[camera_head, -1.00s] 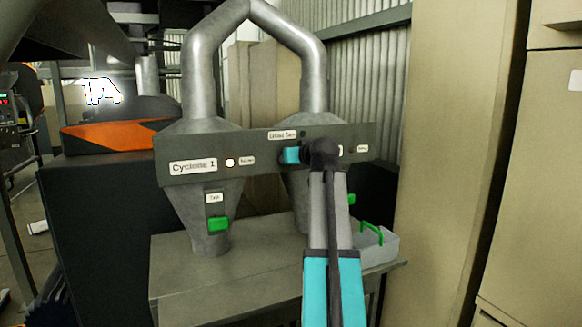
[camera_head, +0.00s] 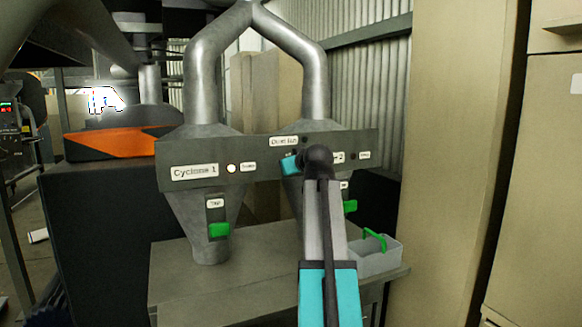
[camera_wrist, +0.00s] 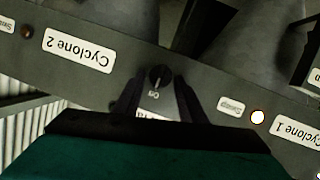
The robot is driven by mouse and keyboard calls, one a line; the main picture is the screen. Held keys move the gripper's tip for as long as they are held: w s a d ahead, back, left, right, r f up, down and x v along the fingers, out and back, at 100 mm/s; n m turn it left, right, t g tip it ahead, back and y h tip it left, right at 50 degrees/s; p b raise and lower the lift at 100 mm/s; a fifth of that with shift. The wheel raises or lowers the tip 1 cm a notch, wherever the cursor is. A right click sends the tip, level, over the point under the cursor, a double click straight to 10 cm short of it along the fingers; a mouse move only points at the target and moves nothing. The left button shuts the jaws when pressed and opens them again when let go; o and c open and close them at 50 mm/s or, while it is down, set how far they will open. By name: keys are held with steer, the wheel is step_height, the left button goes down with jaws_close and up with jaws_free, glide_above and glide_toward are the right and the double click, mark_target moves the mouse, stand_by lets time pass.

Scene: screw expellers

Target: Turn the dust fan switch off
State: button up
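The Dust fan label (camera_head: 284,141) is on the grey panel (camera_head: 258,166) between the two cyclones. In the wrist view, which is upside down, the dust fan switch is a small dark round knob (camera_wrist: 158,76) with an "On" label beside it. My gripper (camera_wrist: 158,92) has its two dark fingers apart, one on each side of the knob. Whether they touch it I cannot tell.
The Cyclone 1 label (camera_head: 194,171) and a lit white lamp (camera_head: 232,168) are left on the panel. Green handles (camera_head: 219,230) sit on the cyclones below. A grey box with a green handle (camera_head: 375,240) stands on the bench (camera_head: 190,282). A beige cabinet (camera_head: 455,150) is close on the right.

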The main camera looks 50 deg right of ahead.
steer(key=shift+o, duration=0.9)
steer(key=shift+f, duration=0.1)
steer(key=b+v, duration=0.1)
steer(key=v, duration=1.3)
steer(key=shift+b, duration=0.3)
